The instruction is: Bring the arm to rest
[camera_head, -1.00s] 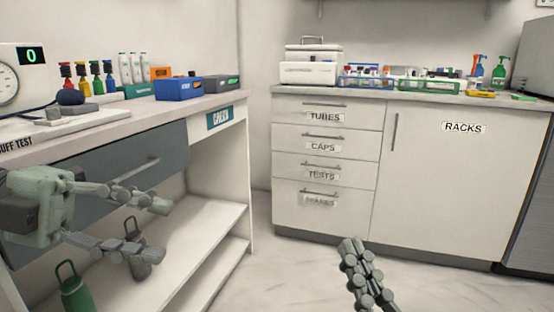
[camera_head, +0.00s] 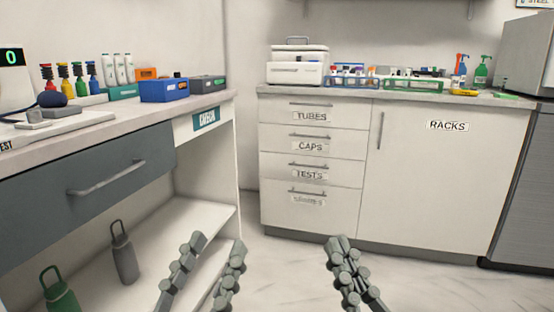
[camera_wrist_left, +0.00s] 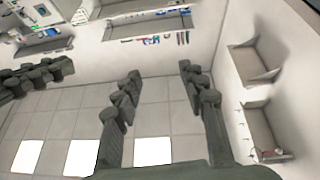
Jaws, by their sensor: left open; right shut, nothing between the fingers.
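My left gripper (camera_head: 208,262) is open and empty at the bottom of the head view, in front of the left bench's open shelves. Its two fingers stand apart and point up and away. In the left wrist view the fingers of my left gripper (camera_wrist_left: 158,92) are spread over the tiled floor with nothing between them. My right gripper (camera_head: 345,262) is shut and empty, to the right of the left one, in front of the drawer cabinet and above the floor. Its fingers lie against each other. It seems to show also at the left of the left wrist view (camera_wrist_left: 30,80).
The left bench has a closed grey drawer (camera_head: 90,180) and shelves with a green bottle (camera_head: 60,292) and a grey bottle (camera_head: 123,255). Blue (camera_head: 165,90) and other boxes stand on top. The back cabinet (camera_head: 430,180) is closed and holds racks. Pale floor lies between.

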